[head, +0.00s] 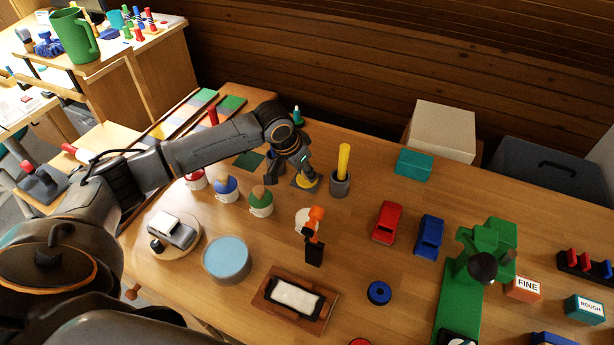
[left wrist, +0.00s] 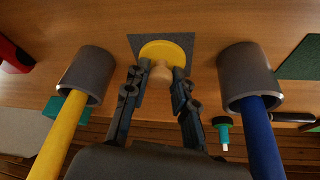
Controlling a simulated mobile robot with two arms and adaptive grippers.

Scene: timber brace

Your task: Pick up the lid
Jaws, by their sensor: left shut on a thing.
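The lid (left wrist: 165,50) is a yellow disc with a pale wooden knob (left wrist: 160,70), at the top middle of the left wrist view. It is at a dark grey square mat (left wrist: 205,45); I cannot tell if it touches. My left gripper (left wrist: 160,76) is shut on the knob, with a finger on each side. In the head view the lid (head: 305,182) shows partly below my left gripper (head: 304,174), which hides its knob. My right gripper is not in view.
Grey cups flank my gripper: one with a yellow stick (left wrist: 87,75), one with a blue stick (left wrist: 246,75). Red, blue and green paint pots (head: 261,203) stand to the left. An orange-handled tool (head: 315,228) stands in front. Red (head: 387,222) and blue cars are to the right.

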